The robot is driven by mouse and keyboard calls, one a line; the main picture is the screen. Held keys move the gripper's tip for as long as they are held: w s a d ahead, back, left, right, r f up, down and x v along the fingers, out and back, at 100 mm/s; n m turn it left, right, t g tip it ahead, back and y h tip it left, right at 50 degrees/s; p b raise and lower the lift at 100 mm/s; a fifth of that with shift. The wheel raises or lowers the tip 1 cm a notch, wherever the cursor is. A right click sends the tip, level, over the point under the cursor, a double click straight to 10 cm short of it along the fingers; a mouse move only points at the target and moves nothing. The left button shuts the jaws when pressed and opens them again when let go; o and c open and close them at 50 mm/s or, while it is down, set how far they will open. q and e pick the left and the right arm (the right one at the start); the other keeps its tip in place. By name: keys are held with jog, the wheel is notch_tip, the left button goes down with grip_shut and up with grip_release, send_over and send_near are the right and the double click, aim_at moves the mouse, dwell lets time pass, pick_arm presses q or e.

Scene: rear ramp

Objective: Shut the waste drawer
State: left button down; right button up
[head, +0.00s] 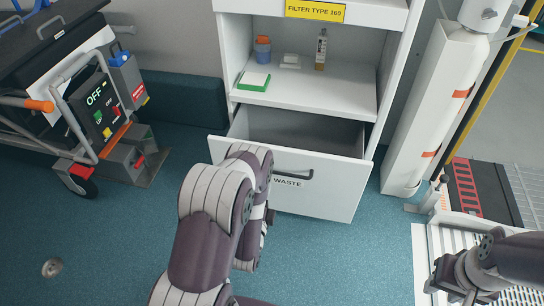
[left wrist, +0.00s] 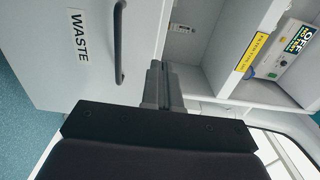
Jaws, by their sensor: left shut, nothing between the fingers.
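The waste drawer (head: 318,188) is a white drawer at the bottom of the cabinet, pulled out with its inside showing. Its front carries a WASTE label and a dark bar handle (head: 294,174). My left arm covers the left part of that front. In the left wrist view the drawer front (left wrist: 60,78) and handle (left wrist: 119,45) lie left of my left gripper (left wrist: 158,78). That gripper is shut and empty, near the front's top edge; contact cannot be told. My right gripper (head: 455,287) is at the lower right, far from the drawer; its opening is unclear.
Above the drawer, the cabinet shelf (head: 335,92) holds a green-and-white box (head: 254,81), a cup (head: 262,50) and a bottle (head: 321,48). A wheeled stretcher (head: 70,90) stands left. A white cylinder (head: 436,105) stands right.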

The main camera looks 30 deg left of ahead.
aim_at(277, 150)
pick_arm(q)
jog(key=b+x, duration=0.2)
jog(key=x, duration=0.4)
jog(key=b+x, duration=0.2)
jog(key=x, duration=0.4)
jog(key=shift+w+f, duration=0.2)
jog(key=shift+w, duration=0.1)
jog(key=shift+w+a+r+b, duration=0.1)
jog(key=shift+w+b, duration=0.1)
jog(key=shift+w, duration=0.1)
jog(key=shift+w+a+r+b, duration=0.1)
jog(key=shift+w+b, duration=0.1)
jog(key=shift+w, duration=0.15)
jog(key=shift+w, duration=0.35)
jog(key=b+x, duration=0.6)
jog(key=x, duration=0.9)
jog(key=shift+w, duration=0.4)
